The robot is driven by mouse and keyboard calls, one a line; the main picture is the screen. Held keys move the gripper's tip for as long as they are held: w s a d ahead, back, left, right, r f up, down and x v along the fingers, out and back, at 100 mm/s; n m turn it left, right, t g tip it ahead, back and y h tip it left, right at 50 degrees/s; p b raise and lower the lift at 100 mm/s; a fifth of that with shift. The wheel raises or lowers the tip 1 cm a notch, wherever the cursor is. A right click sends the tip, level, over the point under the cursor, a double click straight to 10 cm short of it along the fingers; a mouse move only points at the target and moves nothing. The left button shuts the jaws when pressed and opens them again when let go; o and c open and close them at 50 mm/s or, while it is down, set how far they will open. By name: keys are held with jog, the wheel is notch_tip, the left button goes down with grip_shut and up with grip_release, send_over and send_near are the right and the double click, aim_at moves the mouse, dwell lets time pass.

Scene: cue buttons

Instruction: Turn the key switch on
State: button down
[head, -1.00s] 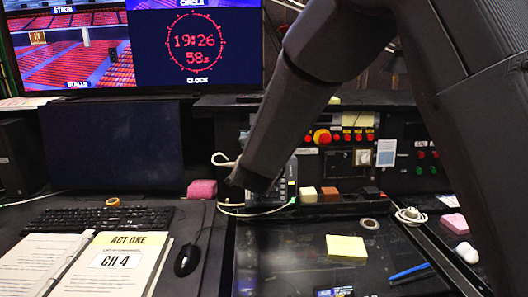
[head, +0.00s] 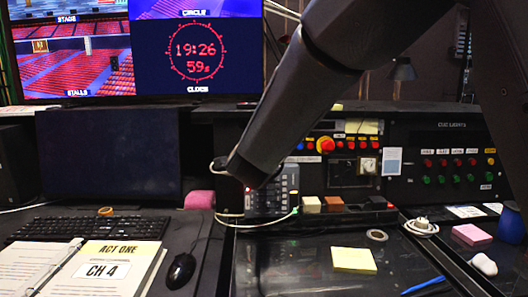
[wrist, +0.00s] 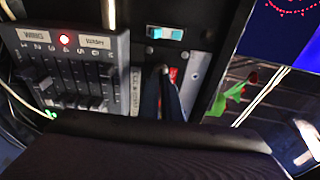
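I cannot make out the key switch for certain in either view. In the head view my forearm hides the gripper, near the fader unit (head: 283,196).
The fader unit (wrist: 62,68) and a blue rocker switch (wrist: 165,33) are close to my gripper. The desk holds yellow notes (head: 353,260) and a mouse (head: 181,270).

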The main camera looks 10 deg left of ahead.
dwell(0.3)
jog(key=c, duration=2)
grip_release()
jog(key=shift+d, duration=0.1)
jog(key=s, duration=0.5)
jog(key=s+r+b, duration=0.1)
jog(key=s, duration=0.1)
jog(key=shift+s+d+r, duration=0.1)
jog(key=shift+s+d, duration=0.2)
jog(key=shift+d, duration=0.1)
